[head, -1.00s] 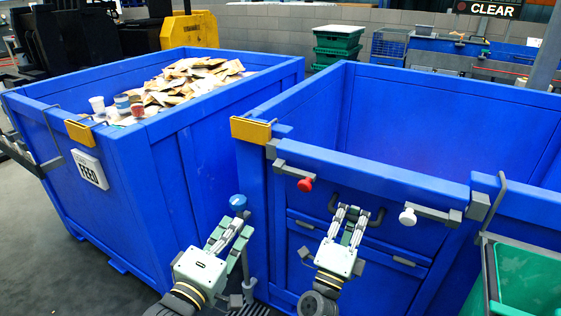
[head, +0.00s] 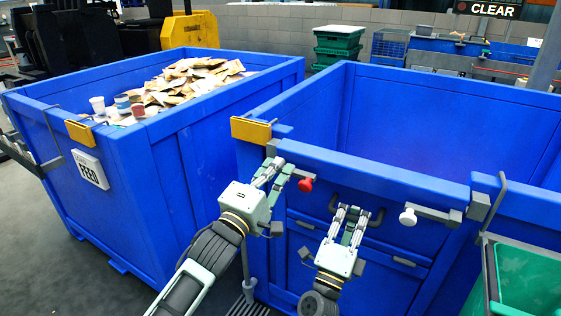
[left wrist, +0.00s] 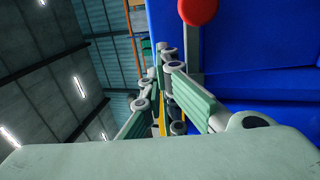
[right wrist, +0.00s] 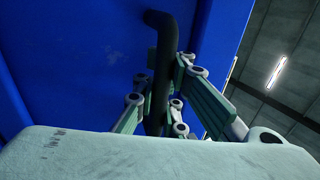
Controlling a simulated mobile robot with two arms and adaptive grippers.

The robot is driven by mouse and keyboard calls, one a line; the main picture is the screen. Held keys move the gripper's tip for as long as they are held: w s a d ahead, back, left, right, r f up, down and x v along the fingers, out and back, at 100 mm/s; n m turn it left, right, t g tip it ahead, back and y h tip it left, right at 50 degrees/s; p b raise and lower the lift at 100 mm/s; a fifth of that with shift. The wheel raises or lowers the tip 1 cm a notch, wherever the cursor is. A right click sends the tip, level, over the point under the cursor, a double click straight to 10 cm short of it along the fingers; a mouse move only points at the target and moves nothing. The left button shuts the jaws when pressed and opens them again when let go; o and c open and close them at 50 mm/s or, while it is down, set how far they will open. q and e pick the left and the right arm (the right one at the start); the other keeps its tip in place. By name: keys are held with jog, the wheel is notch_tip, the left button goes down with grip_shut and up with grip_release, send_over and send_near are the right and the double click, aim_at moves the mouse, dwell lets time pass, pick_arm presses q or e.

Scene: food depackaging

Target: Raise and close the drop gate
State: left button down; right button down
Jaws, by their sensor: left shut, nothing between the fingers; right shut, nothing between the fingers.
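The drop gate (head: 300,228) is a blue front panel of the right-hand bin and stands upright below the top rail. My right gripper (head: 354,212) is shut at its dark handle (head: 376,219). In the right wrist view the handle (right wrist: 163,60) passes at the fingers; I cannot tell whether they touch it. A red-knobbed latch (head: 305,185) sits on the rail's left end, a white-knobbed latch (head: 407,217) on its right. My left gripper (head: 277,166) is shut and empty just left of the red knob, which also shows in the left wrist view (left wrist: 197,9).
A blue feed bin (head: 165,170) with cardboard pieces and cups stands left. A yellow block (head: 251,130) caps the right-hand bin's corner. A green bin (head: 528,280) stands at the lower right. Grey floor (head: 80,285) is open at the lower left.

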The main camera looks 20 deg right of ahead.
aim_at(287, 153)
pick_arm(q)
jog(key=shift+x, duration=1.15)
pick_arm(e)
jog(key=shift+d+f, duration=0.1)
jog(key=shift+f, duration=0.25)
pick_arm(q)
jog(key=shift+w+d+r, duration=0.2)
jog(key=shift+d+r, duration=0.05)
jog(key=shift+w+d+y, duration=0.3)
jog(key=shift+w+d, duration=0.15)
pick_arm(e)
jog(key=shift+f, duration=0.1)
jog(key=c, duration=2.4)
grip_release()
pick_arm(q)
jog(key=shift+d+f+g, duration=0.1)
jog(key=shift+g, duration=0.3)
pick_arm(e)
jog(key=o, duration=0.6)
jog(key=shift+o, duration=0.2)
jog(key=shift+r, duration=0.25)
